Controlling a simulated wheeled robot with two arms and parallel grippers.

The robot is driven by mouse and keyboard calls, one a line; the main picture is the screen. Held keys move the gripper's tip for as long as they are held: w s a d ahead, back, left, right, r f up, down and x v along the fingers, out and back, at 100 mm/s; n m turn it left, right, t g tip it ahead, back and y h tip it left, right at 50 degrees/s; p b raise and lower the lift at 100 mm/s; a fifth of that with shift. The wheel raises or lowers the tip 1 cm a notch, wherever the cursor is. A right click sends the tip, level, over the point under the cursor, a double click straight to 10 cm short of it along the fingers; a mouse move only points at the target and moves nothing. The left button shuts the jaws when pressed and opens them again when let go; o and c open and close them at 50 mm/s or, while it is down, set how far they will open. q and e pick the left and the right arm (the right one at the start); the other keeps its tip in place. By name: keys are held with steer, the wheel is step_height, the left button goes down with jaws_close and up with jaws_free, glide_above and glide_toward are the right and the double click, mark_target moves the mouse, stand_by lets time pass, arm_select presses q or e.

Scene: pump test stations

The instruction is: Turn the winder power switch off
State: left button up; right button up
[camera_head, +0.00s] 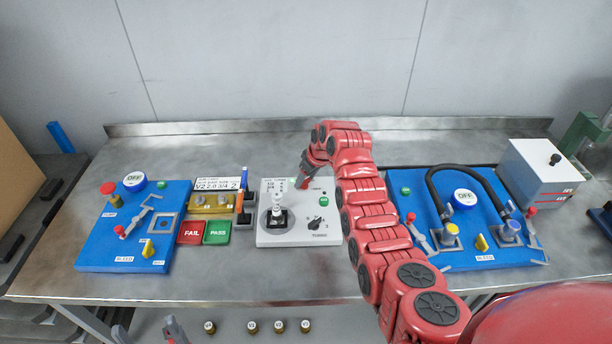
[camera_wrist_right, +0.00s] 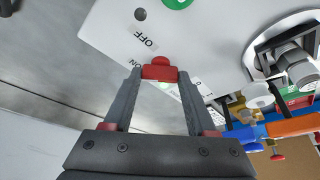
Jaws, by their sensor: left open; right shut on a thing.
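The winder (camera_head: 262,236) is the pale grey box in the middle of the bench, with a joystick, a black dial and a green button. Its power switch (camera_wrist_right: 160,62) has a red cap and stands near the OFF and ON labels in the right wrist view. My right gripper (camera_wrist_right: 160,74) is shut on this switch; the fingertips partly cover it, so its exact position is hard to tell. In the head view my right gripper (camera_head: 306,184) is at the winder's back right, partly hidden by my arm. My left gripper (camera_head: 173,326) is open and empty below the bench's front edge.
A blue board (camera_head: 100,250) with a red knob stands left, beside red FAIL (camera_head: 191,232) and green PASS (camera_head: 217,233) pads. Another blue board (camera_head: 455,262) with a black hose is right, near a white box (camera_head: 535,170). The bench front is clear.

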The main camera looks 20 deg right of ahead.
steer(key=shift+a+f+m, duration=0.1)
steer(key=shift+f+m, duration=0.1)
steer(key=shift+m, duration=0.3)
steer(key=m+h+b, duration=0.1)
steer(key=m+b, duration=0.1)
steer(key=shift+a+m+t, duration=0.1)
steer(key=shift+m+t, duration=0.2)
steer(key=shift+m, duration=0.1)
steer(key=shift+r+m+h+b, duration=0.1)
steer(key=shift+m+h+b, duration=1)
steer(key=shift+m+b, duration=0.85)
steer(key=shift+m+p, duration=0.3)
steer(key=shift+m, duration=0.15)
steer(key=o, duration=1.4)
steer(key=shift+r, duration=0.1)
steer(key=shift+r, duration=0.1)
